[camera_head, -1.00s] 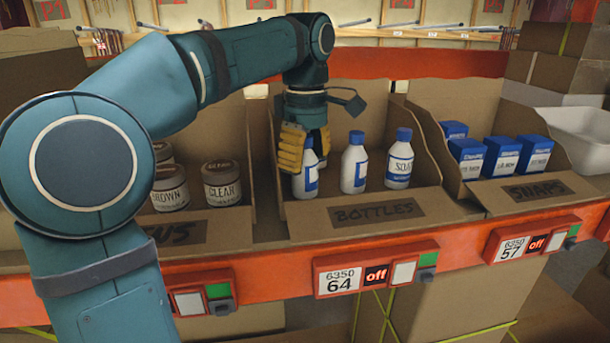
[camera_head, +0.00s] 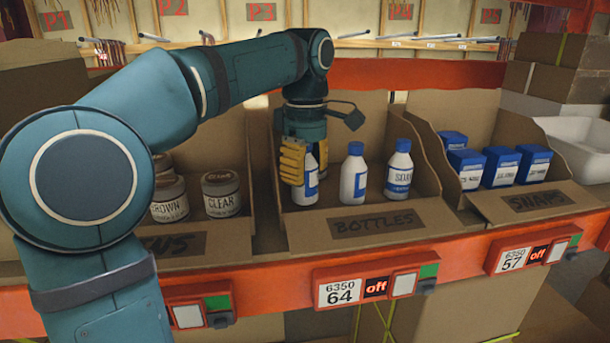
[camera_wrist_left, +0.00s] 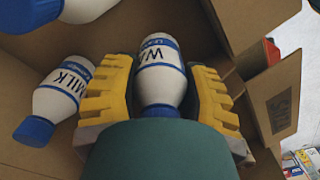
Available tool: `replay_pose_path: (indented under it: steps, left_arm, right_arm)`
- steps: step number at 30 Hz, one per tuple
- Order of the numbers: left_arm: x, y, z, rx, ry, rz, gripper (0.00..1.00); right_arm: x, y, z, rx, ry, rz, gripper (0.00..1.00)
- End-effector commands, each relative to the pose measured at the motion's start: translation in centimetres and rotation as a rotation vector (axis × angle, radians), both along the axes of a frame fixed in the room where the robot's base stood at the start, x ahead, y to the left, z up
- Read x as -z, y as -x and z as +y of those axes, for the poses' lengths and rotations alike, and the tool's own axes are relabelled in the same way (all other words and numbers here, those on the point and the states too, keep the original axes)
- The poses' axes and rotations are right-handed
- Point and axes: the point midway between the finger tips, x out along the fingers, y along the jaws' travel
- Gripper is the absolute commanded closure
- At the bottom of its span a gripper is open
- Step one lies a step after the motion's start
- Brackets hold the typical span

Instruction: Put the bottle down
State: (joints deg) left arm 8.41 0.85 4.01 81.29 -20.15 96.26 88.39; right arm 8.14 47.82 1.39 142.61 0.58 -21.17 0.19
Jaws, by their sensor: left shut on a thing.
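My left gripper (camera_head: 305,172) has yellow fingers and is shut on a white bottle with a blue cap and label (camera_head: 305,190), at the left of the cardboard bin marked BOTTLES (camera_head: 290,232). The held bottle (camera_wrist_left: 160,72) lies between both fingers in the left wrist view. Its base looks level with its neighbours' bases; I cannot tell whether it touches the bin floor. A middle bottle (camera_head: 354,178) and a right bottle (camera_head: 399,170) stand upright beside it. A bottle labelled MILK (camera_wrist_left: 62,95) shows next to the gripper in the wrist view. My right gripper is out of view.
A bin of brown-lidded jars (camera_head: 221,193) is at left, and a bin of blue boxes (camera_head: 500,167) at right. Cardboard walls close in the bottle bin's sides. An orange shelf edge (camera_head: 270,272) runs in front. A white tub (camera_head: 585,145) stands at far right.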

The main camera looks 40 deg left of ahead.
Motion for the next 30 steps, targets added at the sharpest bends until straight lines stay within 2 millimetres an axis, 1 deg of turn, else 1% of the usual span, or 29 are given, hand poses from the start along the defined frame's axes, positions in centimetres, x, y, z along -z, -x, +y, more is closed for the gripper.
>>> replay_pose_path:
  steps: [1, 6, 9, 13, 17, 20, 30]
  left_arm:
    - [-1.1, -0.1, 0.0, 0.001, 0.000, -0.004, 0.93]
    - [-4.5, -0.1, 0.0, 0.001, 0.000, -0.004, 0.93]
    - [-6.4, -0.1, 0.0, 0.001, 0.000, -0.004, 0.93]
    - [-8.0, -0.1, 0.0, 0.003, -0.001, -0.003, 0.93]
    - [-8.8, 0.0, 0.0, 0.047, -0.001, -0.002, 0.93]
    - [-8.9, 0.0, 0.0, 0.137, 0.000, -0.003, 0.93]
    - [-9.0, 0.1, 0.0, 0.641, -0.001, -0.006, 0.93]
  right_arm:
    - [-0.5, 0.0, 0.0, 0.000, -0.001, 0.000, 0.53]
    - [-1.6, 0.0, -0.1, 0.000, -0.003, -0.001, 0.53]
    - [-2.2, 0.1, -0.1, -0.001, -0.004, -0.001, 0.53]
    - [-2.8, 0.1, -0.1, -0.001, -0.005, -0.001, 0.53]
    - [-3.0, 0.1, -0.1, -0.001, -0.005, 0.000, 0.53]
    - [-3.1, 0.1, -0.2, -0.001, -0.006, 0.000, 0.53]
    - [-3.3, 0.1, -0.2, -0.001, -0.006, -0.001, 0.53]
